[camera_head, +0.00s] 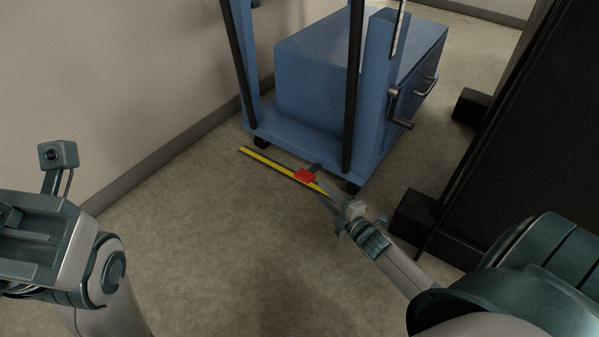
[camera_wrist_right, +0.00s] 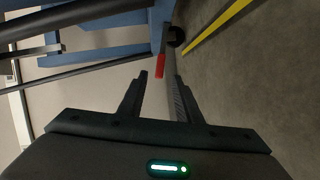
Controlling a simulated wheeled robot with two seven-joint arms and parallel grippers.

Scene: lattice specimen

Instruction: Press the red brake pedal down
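The red brake pedal (camera_head: 304,175) sits low at the near edge of the blue cart (camera_head: 345,85), beside a yellow strip on the floor. In the right wrist view the pedal (camera_wrist_right: 161,66) shows just beyond and between the fingertips. My right gripper (camera_head: 329,208) is low near the floor, just right of and nearer than the pedal. Its fingers (camera_wrist_right: 160,75) are apart with nothing between them; I cannot tell whether they touch the pedal. My left arm is at the left, with its fingers out of sight.
The yellow strip (camera_head: 265,160) lies along the cart's near side; the cart's black casters (camera_head: 353,187) stand beside it. A large black cabinet (camera_head: 505,130) stands to the right, close to my right arm. A wall runs along the left. The floor in front is clear.

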